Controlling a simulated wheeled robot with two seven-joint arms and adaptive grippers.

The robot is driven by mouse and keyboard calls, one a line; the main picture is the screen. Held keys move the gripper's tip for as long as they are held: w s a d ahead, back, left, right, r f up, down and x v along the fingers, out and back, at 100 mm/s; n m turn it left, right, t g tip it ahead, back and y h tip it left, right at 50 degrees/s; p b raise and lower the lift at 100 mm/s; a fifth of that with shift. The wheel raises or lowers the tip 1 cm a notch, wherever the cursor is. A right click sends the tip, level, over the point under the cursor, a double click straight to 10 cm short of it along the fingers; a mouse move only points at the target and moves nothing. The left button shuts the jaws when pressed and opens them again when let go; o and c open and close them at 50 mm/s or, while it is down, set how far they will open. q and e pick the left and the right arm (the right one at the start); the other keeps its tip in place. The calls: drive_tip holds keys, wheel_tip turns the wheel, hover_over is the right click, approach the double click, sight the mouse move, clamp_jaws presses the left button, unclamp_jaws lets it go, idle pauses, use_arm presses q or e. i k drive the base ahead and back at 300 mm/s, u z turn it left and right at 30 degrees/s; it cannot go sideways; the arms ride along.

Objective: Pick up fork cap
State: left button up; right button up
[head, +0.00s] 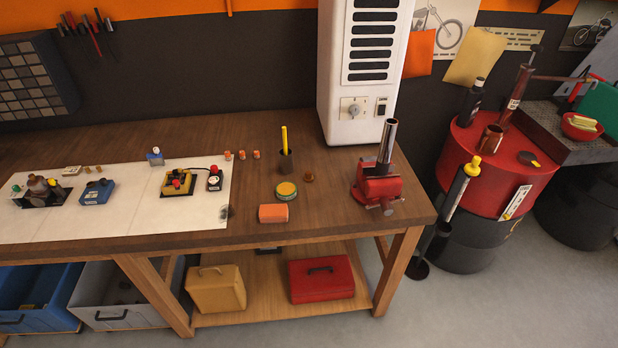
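I cannot tell for certain which thing is the fork cap. A small round copper-brown piece (308,176) lies on the wooden workbench, between the dark holder and the red vise. A small dark flat piece (528,158) lies on top of the red drum (480,189). A metal tube (387,142) stands upright in the red vise (378,185) at the bench's right end; its top looks open. Neither of my grippers is in the head view.
The workbench (330,228) holds an orange block (273,213), a green-and-yellow tin (286,190), several small orange cylinders and a pale mat (130,218) with parts. A white cabinet (362,95) stands behind. A black-and-silver tube (455,192) leans at the drum. Floor in front is clear.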

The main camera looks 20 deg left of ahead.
sight(308, 176)
drive_tip(key=z, duration=0.25)
drive_tip(key=k, duration=0.95)
drive_tip(key=z, duration=1.1)
drive_tip(key=i, duration=1.95)
drive_tip(key=u, duration=0.5)
drive_tip(key=i, duration=0.95)
drive_tip(key=u, duration=1.55)
drive_tip(key=i, duration=0.85)
drive_tip(key=u, duration=0.75)
